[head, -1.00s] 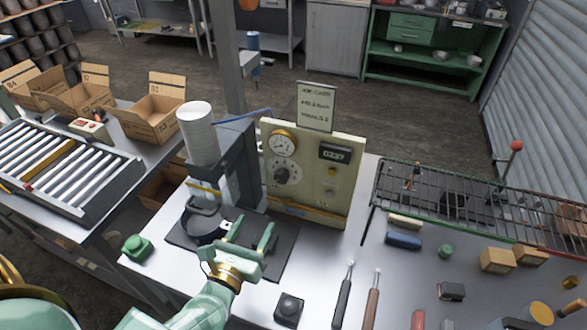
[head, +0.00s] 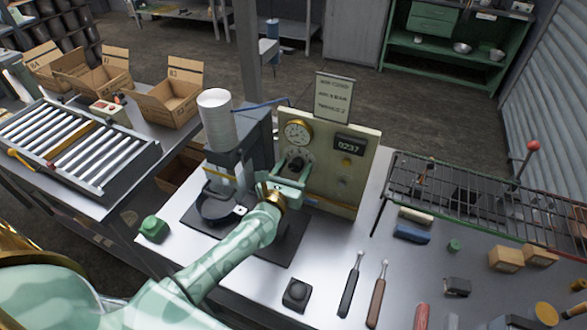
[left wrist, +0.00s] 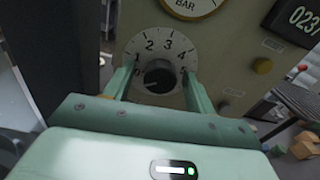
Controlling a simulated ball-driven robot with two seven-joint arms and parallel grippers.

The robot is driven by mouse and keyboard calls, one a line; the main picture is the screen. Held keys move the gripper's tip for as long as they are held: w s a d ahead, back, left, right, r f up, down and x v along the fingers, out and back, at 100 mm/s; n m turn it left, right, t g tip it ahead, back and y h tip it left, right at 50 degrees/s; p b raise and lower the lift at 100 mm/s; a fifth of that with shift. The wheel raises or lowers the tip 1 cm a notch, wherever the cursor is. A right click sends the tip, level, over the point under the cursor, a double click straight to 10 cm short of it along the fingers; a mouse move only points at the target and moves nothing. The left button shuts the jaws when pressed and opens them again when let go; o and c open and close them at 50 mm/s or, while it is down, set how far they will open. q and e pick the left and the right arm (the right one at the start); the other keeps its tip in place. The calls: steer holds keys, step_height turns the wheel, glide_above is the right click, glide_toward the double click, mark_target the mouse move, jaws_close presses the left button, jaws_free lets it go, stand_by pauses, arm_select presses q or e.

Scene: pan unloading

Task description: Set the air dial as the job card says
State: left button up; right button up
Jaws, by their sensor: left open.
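The air dial (left wrist: 158,76) is a dark knob on a pale scale with numbers from 0 to 5, on the cream panel (head: 336,196). My left gripper (head: 290,177) is open in front of the dial, with its two fingers (left wrist: 156,84) on either side of the knob in the left wrist view. I cannot tell whether they touch it. The knob's pointer mark seems to face the lower left, near 0. The job card (head: 333,98) stands above the panel; its small text is too blurred to read surely. My right gripper is not in view.
A round gauge (head: 298,132) and a display (head: 349,145) reading 0237 sit on the panel. A press with a white cylinder (head: 217,118) stands to its left. A wire rack (head: 480,195) and small loose parts lie to the right.

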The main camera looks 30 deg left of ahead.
arm_select(q)
steer(key=c, duration=1)
steer(key=shift+o, duration=0.2)
steer(key=shift+m, duration=0.3)
